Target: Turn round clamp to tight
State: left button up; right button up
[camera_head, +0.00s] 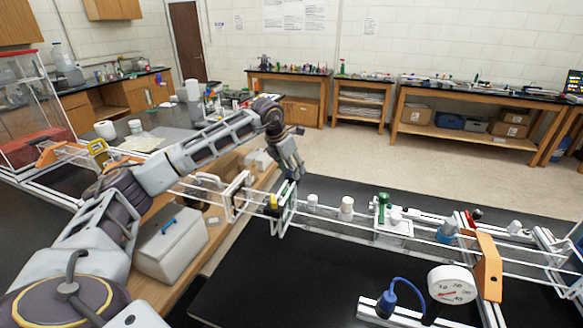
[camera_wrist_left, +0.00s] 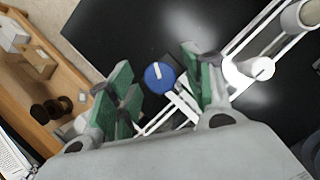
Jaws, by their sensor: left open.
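The round clamp looks to be the blue round knob (camera_wrist_left: 160,77) with a white mark on top, seen in the left wrist view. It lies between the green pads of my left gripper (camera_wrist_left: 157,86), which is open. I cannot tell whether the pads touch it. In the head view my left gripper (camera_head: 292,168) points down over the left end of the white extrusion frame (camera_head: 345,236). I cannot make out the blue knob there. My right gripper is in neither view.
On the frame stand white caps (camera_head: 347,206), a green fitting (camera_head: 383,203) and an orange bracket (camera_head: 488,266). A white round gauge (camera_head: 452,285) and a blue-handled part (camera_head: 388,300) are in front. The black bench top (camera_head: 290,280) is clear at the front left.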

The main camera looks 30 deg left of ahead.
pick_arm(q)
jog(key=v, duration=1.2)
dwell(0.9)
